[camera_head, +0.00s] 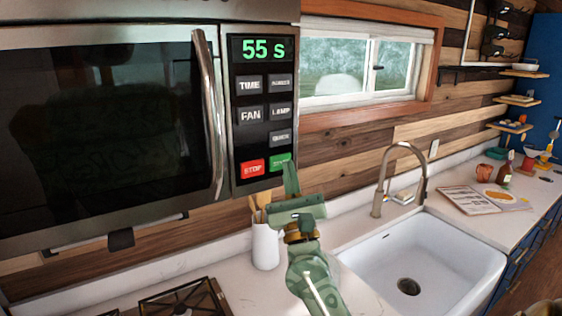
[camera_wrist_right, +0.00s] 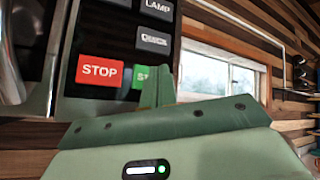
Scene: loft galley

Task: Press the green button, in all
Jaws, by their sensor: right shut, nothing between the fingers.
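The green button (camera_head: 280,161) is at the lower right of the microwave's black control panel (camera_head: 240,130), beside the red STOP button (camera_head: 252,168). My right gripper (camera_head: 289,178) is shut and empty, its fingertips just below and over the lower right part of the green button in the head view. In the right wrist view the fingers cover most of the green button (camera_wrist_right: 140,76), with only its left part showing. I cannot tell whether the fingertips touch it. The panel's display (camera_head: 263,49) reads "55 s" in green. My left gripper is not in view.
The microwave door handle (camera_head: 209,110) stands out left of the panel. Below are a white utensil crock (camera_head: 265,247), a stove grate (camera_head: 185,302) and a white sink (camera_head: 420,255) with a tall faucet (camera_head: 400,180). A window (camera_head: 365,65) is to the right.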

